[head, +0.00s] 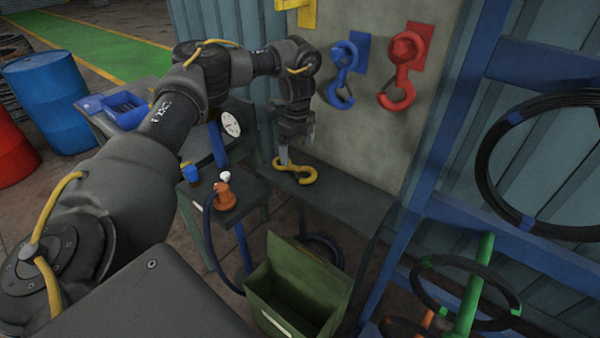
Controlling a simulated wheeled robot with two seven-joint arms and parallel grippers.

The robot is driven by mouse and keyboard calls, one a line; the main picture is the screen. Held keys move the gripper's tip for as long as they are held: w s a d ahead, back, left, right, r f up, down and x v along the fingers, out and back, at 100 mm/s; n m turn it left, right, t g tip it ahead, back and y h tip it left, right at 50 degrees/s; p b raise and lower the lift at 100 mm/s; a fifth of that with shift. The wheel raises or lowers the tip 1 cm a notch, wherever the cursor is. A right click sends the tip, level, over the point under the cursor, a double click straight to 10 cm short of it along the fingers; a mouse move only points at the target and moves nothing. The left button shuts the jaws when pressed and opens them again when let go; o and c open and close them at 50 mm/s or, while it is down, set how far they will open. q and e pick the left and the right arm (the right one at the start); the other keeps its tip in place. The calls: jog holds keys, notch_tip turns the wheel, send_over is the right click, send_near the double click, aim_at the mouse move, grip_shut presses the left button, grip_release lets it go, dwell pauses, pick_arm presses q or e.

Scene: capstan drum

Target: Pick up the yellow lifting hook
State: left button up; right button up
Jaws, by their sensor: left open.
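The yellow lifting hook (303,175) lies flat on a dark narrow bench below the wall board. My left gripper (296,150) points down at the hook's left part, with its jaws open. One finger reaches down close to the hook's left end. I cannot tell whether it touches the hook. My left arm comes in from the left and bends down above the bench. My right gripper is not in view.
A blue hook (341,75) and a red hook (400,70) hang on the wall board, with a yellow bracket (297,8) at top. A small orange object (224,196) stands on the table left of the bench. A green bin (297,290) is below. A blue rack (440,160) with coils stands right.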

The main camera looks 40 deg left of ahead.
aim_at(299, 168)
pick_arm(q)
notch_tip(299, 168, down, 2)
jog(key=shift+w+f, duration=0.1)
jog(key=shift+f, duration=0.05)
notch_tip(299, 168, down, 4)
jog(key=shift+f+p, duration=0.2)
jog(key=shift+p, duration=0.5)
jog(key=shift+f, duration=0.3)
jog(key=shift+r, duration=0.1)
jog(key=c, duration=1.5)
jog(key=shift+r, duration=0.1)
jog(key=shift+c, duration=0.2)
jog(key=shift+w+r+b, duration=0.1)
jog(key=shift+r+b, duration=0.2)
notch_tip(299, 168, up, 9)
jog(key=shift+b, duration=0.35)
